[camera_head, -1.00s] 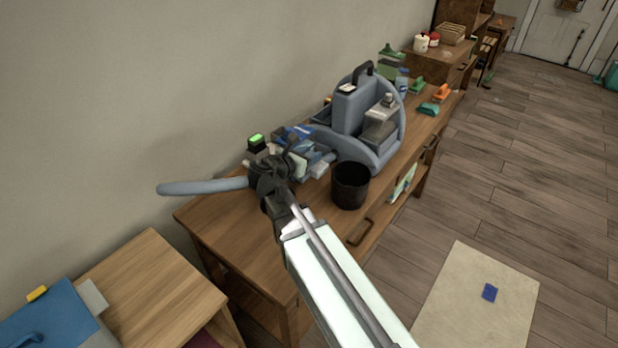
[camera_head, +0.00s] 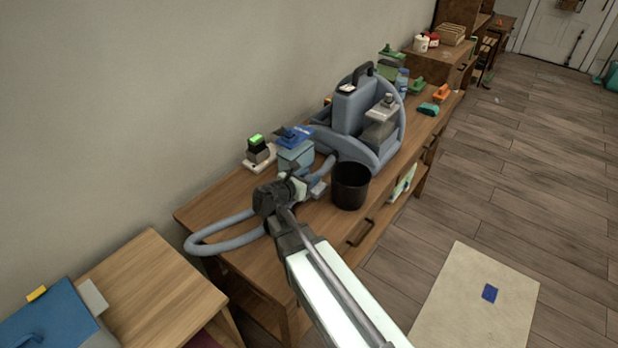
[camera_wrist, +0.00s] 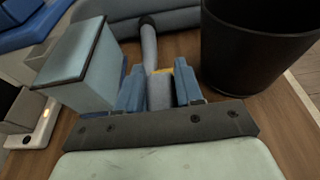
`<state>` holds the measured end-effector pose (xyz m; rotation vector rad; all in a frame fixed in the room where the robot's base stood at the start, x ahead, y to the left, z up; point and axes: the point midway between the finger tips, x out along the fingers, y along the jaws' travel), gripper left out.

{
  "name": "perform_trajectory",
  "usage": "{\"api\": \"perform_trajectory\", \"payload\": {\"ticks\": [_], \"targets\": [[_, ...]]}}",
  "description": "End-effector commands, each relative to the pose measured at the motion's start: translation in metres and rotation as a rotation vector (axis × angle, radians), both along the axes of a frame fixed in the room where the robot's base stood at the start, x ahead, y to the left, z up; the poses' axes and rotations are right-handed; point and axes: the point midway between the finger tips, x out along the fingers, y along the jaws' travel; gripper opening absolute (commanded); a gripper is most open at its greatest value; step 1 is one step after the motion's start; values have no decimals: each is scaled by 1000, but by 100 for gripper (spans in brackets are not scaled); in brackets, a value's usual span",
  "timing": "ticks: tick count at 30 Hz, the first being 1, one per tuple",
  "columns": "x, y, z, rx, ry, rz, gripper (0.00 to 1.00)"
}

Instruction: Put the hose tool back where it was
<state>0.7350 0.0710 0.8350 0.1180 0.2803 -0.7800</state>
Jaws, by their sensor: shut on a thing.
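My gripper (camera_wrist: 158,90) is shut on the grey hose tool (camera_wrist: 160,92), held between its two blue fingers low over the wooden table. A grey tube (camera_wrist: 149,48) runs from the tool toward a black fitting and the blue-grey machine. In the head view, the grey hose (camera_head: 222,243) loops out left of my wrist, past the table's near left end. The blue-grey machine (camera_head: 345,113), with a handle and a rounded frame, stands behind my gripper. My wrist hides most of the tool there. I cannot tell whether the tool touches the table.
A black bin (camera_head: 350,188) stands close right of my gripper. A light-blue box (camera_head: 295,158) with a blue top and a green-topped dark block (camera_head: 257,148) stand at left. Bare wood (camera_head: 225,208) shows at the table's near left end.

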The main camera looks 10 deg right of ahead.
Motion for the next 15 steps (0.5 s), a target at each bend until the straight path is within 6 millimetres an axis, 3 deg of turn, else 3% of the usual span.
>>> {"api": "perform_trajectory", "payload": {"ticks": [11,12,15], "targets": [[0,0,-3,-1,-1,0,0],[0,0,-3,1,-1,0,37],[0,0,-3,1,-1,0,46]]}}
